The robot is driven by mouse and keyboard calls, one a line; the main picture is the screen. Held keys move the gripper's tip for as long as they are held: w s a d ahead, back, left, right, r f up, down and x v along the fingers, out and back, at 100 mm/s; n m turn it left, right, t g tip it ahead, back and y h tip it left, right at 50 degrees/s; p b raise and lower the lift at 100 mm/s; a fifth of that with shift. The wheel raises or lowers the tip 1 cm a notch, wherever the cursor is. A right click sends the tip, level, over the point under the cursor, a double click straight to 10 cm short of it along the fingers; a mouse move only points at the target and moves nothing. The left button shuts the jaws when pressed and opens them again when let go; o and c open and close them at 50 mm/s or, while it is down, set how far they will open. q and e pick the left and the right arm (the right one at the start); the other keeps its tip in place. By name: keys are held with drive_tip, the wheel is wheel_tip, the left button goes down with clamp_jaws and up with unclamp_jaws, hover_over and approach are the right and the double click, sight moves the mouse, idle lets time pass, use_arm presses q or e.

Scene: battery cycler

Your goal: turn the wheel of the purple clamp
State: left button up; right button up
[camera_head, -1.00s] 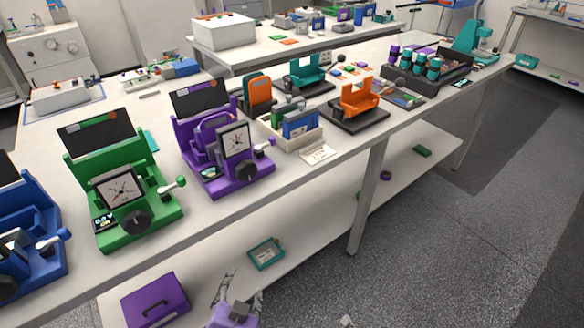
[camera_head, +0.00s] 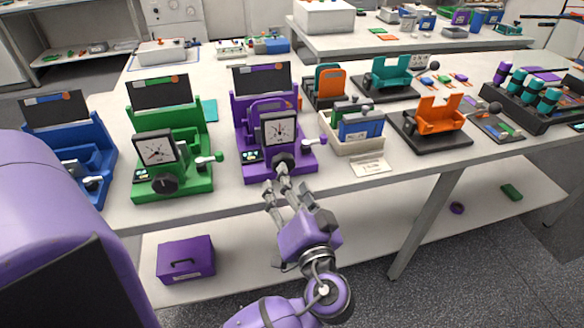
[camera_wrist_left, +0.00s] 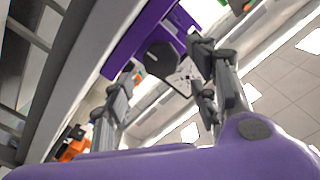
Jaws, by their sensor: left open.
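The purple clamp (camera_head: 262,125) stands upright near the table's front edge, with a white dial on its front. Its dark round wheel (camera_head: 284,163) is low on the front, below the dial. My left gripper (camera_head: 276,183) is open and empty, its fingers pointing up at the wheel from the front. In the left wrist view the wheel (camera_wrist_left: 160,60) shows between the two spread fingers of the gripper (camera_wrist_left: 164,62). I cannot tell whether a fingertip touches it. In the head view the fingertips partly cover the wheel's lower edge. My right gripper is not in view.
A green clamp (camera_head: 168,150) and a blue clamp (camera_head: 75,150) stand to the left. A beige bin (camera_head: 350,143) and an orange holder (camera_head: 436,114) are to the right. The purple clamp's side lever (camera_head: 314,142) sticks out close by. A purple case (camera_head: 187,260) lies on the lower shelf.

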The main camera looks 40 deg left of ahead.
use_arm(q)
drive_tip(key=x, duration=0.4)
drive_tip(key=shift+w+r+p, duration=0.1)
drive_tip(key=shift+w+p, duration=0.25)
drive_tip(key=shift+w+a, duration=0.4)
drive_tip(key=shift+a, duration=0.15)
drive_tip(key=shift+f, duration=0.2)
drive_tip(key=c, duration=1.1)
drive_tip(key=shift+d+f+n+b, duration=0.1)
drive_tip(key=shift+f+n+b, duration=0.15)
drive_tip(key=shift+b, duration=0.2)
drive_tip(key=shift+r, duration=0.25)
drive_tip(key=o, duration=1.1)
